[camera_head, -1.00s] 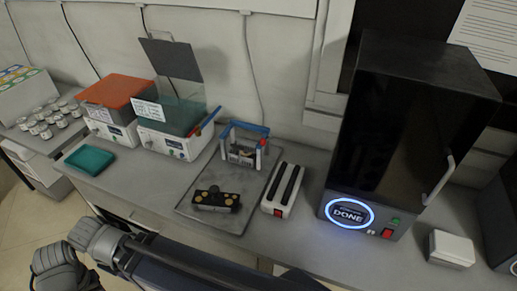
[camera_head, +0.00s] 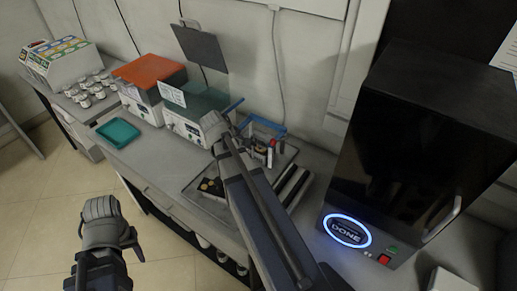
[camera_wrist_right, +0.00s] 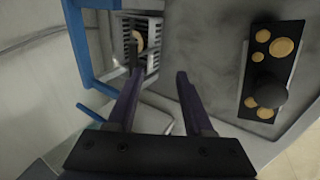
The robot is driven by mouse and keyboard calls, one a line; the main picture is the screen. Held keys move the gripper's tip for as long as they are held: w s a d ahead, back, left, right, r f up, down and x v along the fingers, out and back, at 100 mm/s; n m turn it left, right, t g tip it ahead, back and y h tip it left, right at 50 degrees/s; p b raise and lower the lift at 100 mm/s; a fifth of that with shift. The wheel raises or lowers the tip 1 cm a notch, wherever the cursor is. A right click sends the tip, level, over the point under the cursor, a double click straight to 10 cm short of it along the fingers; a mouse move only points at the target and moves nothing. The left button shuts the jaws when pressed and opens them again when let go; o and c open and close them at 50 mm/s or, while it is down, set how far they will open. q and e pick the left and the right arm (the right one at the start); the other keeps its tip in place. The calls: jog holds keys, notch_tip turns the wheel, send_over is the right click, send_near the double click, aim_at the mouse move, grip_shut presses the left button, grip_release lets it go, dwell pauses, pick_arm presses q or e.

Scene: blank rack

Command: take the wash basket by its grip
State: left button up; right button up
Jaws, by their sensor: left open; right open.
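The wash basket, with its blue grip (camera_head: 268,124), stands at the back of the grey tray, partly hidden by my right arm. In the right wrist view, its blue frame (camera_wrist_right: 80,48) and pale slotted body (camera_wrist_right: 152,50) show at the upper left. My right gripper (camera_head: 220,130) reaches over the tray to just left of the basket. Its fingers (camera_wrist_right: 160,75) are apart with nothing held between them; the left fingertip overlaps the slotted body in view, and I cannot tell whether they touch. My left gripper (camera_head: 122,236) is open and empty, low over the floor in front of the bench.
A black block with gold discs (camera_wrist_right: 270,72) lies on the tray (camera_wrist_right: 215,45). A white-and-black device (camera_head: 292,186) sits right of the tray, beside the dark machine marked DONE (camera_head: 400,150). Two lidded boxes (camera_head: 190,128) and a teal dish (camera_head: 117,132) stand left.

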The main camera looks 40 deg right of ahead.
jog(key=shift+h, duration=0.5)
jog(key=d+f+b, duration=0.1)
jog(key=d+b, duration=0.1)
jog(key=d+f+b, duration=0.2)
jog(key=d, duration=0.1)
jog(key=w+d+f+b, duration=0.1)
jog(key=d+f+b, duration=0.1)
jog(key=shift+d+f, duration=0.2)
jog(key=shift+d, duration=0.2)
jog(key=shift+d+f+b, duration=0.3)
jog(key=shift+b, duration=0.15)
jog(key=shift+r, duration=0.1)
grip_shut()
dwell(0.7)
